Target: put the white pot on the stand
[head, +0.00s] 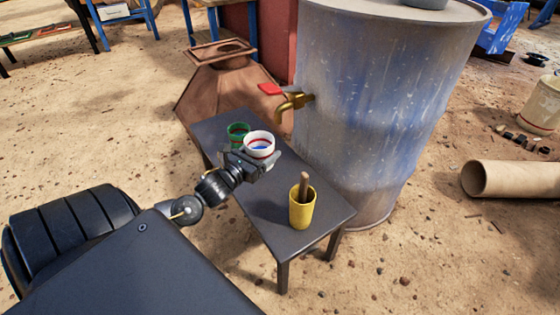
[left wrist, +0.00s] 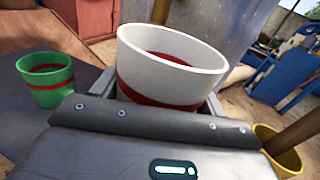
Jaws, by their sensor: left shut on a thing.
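The white pot (head: 259,145) has a red band and shows blue inside in the head view. My left gripper (head: 254,160) is shut on it. In the left wrist view the white pot (left wrist: 172,60) sits between the fingers, slightly tilted in the picture, and its base is hidden by the gripper. In the head view it overlaps the dark low table (head: 270,209), the only stand-like thing near it; I cannot tell whether its base touches the top. My right gripper is not in view.
A green pot (head: 238,133) with a red band stands on the table just behind the white pot. A yellow pot (head: 302,210) with a wooden stick stands near the front end. A large metal drum (head: 375,110) with a brass tap (head: 291,102) rises beside the table.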

